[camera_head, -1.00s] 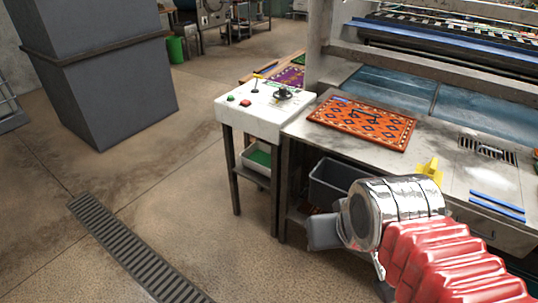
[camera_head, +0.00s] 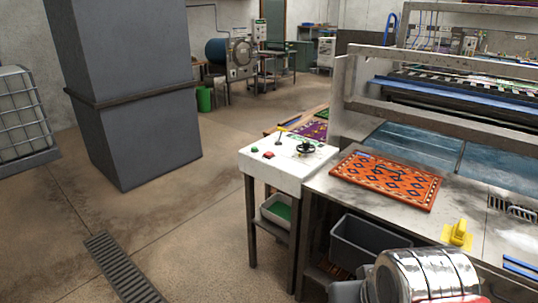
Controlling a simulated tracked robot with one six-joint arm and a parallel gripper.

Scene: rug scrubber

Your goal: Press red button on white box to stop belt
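The white box (camera_head: 270,174) stands on dark legs at the left end of the metal worktable. Its top carries a red button (camera_head: 268,155), a green button (camera_head: 254,149), a yellow-tipped lever (camera_head: 281,131) and a black handwheel (camera_head: 306,147). My arm, with a shiny metal section, enters at the bottom right, below and to the right of the box and apart from it. The grey end piece at the bottom edge is cut off, and no fingertips can be made out.
An orange patterned rug (camera_head: 386,180) lies on the worktable (camera_head: 462,191), near a yellow tool (camera_head: 457,235). A grey bin (camera_head: 368,246) sits beneath. A grey pillar (camera_head: 135,100) stands at the left. The floor left of the box is open, with a drain grate (camera_head: 122,271).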

